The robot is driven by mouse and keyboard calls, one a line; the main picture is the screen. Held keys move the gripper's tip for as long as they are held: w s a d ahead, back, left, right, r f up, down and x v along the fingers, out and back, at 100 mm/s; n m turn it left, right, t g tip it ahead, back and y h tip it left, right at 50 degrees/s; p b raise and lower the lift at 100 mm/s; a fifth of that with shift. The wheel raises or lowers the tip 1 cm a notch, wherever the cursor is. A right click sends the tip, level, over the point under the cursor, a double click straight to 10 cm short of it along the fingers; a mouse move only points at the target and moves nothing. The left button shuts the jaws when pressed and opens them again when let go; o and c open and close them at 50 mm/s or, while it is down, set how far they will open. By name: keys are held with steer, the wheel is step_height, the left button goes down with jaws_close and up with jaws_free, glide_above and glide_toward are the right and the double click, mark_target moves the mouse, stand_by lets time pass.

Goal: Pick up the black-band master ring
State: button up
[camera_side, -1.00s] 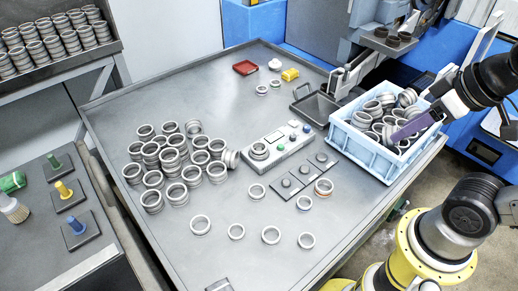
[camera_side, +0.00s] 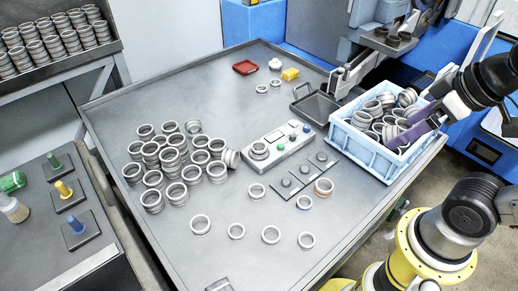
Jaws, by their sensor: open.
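I cannot make out a black band on any ring. A ring with an orange-red band (camera_side: 324,187) and a ring with a bluish band (camera_side: 304,202) lie by a dark plate with three round posts (camera_side: 289,182). A plain-looking grey ring (camera_side: 257,191) lies just left of that plate. Another ring (camera_side: 259,150) sits on the grey gauge box (camera_side: 279,148). My gripper (camera_side: 413,133), with purple fingers, is open over the right side of the blue crate of rings, far from these rings. Its fingertips partly overlap the crate's contents, and I cannot tell whether they touch.
The light blue crate (camera_side: 356,150) holds many piled rings. Stacked rings (camera_side: 168,160) crowd the table's left middle. Several loose rings lie along the front. The table's back left is clear.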

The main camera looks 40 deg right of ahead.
steer(key=w+r+n, duration=0.8)
steer(key=w+r, duration=0.1)
steer(key=w, duration=0.2)
steer(key=n+g, duration=0.6)
steer(key=n, duration=0.3)
glide_above(259, 149)
step_height(259, 149, down, 34)
steer(key=shift+w+d+r, duration=0.1)
steer(key=shift+w, duration=0.05)
steer(key=shift+f, duration=3.25)
